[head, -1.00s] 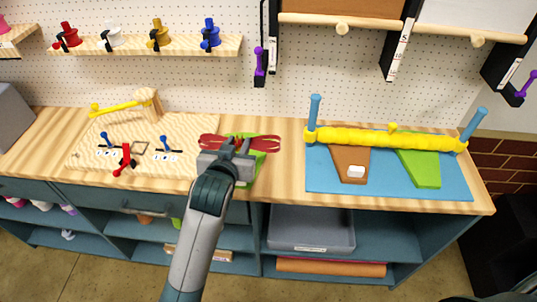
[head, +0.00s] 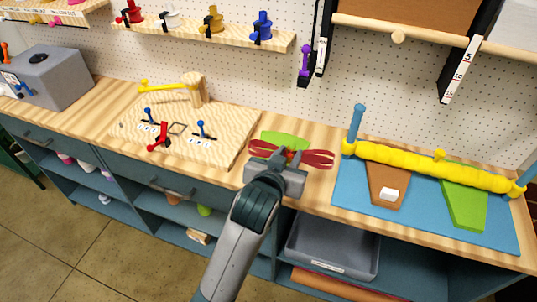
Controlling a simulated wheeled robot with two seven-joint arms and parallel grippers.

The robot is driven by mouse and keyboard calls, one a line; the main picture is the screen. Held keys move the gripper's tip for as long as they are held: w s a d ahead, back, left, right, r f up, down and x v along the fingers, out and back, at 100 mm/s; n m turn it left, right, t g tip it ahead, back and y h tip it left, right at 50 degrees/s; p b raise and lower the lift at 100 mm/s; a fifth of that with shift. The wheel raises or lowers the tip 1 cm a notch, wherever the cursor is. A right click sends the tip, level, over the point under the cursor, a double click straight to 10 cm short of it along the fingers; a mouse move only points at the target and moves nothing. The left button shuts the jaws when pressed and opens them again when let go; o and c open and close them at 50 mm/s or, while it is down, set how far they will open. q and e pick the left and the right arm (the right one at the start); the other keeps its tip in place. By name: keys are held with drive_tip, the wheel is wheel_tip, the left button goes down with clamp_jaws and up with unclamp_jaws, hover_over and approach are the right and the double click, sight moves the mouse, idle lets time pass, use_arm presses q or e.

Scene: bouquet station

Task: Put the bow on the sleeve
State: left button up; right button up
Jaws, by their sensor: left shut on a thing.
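The red bow (head: 319,159) is a flat ribbon with two loops, spread left and right of my left gripper (head: 284,164). My left gripper is shut on the middle of the bow, which its jaws partly hide. A green sleeve (head: 284,139) lies on the wooden bench behind and under the bow, mostly covered by the gripper. A little orange-red shows between the jaws and the sleeve. I cannot tell whether the bow touches the sleeve. My right gripper is not in view.
A wooden board (head: 229,127) with small levers and a post lies left of the sleeve. A blue mat (head: 350,190) with a yellow roll (head: 430,167), a brown piece and a green piece lies to the right. A grey bin (head: 332,248) sits on the shelf below.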

use_arm(q)
drive_tip(key=w+a+f+p, duration=0.1)
drive_tip(key=w+a+f, duration=0.1)
drive_tip(key=w+a+f+p, duration=0.1)
drive_tip(key=w+a+f, duration=0.1)
drive_tip(key=w, duration=0.1)
drive_tip(key=w+a+f, duration=0.1)
drive_tip(key=w+a, duration=0.1)
drive_tip(key=a, duration=0.1)
drive_tip(key=shift+w+f+p, duration=0.15)
drive_tip(key=shift+f+p, duration=0.25)
drive_tip(key=shift+w+a+f, duration=0.25)
drive_tip(key=shift+w+f, duration=0.1)
drive_tip(key=shift+f+p, duration=0.8)
drive_tip(key=shift+f, duration=1.2)
drive_tip(key=shift+f, duration=0.15)
drive_tip(key=o, duration=1)
drive_tip(key=shift+r, duration=0.2)
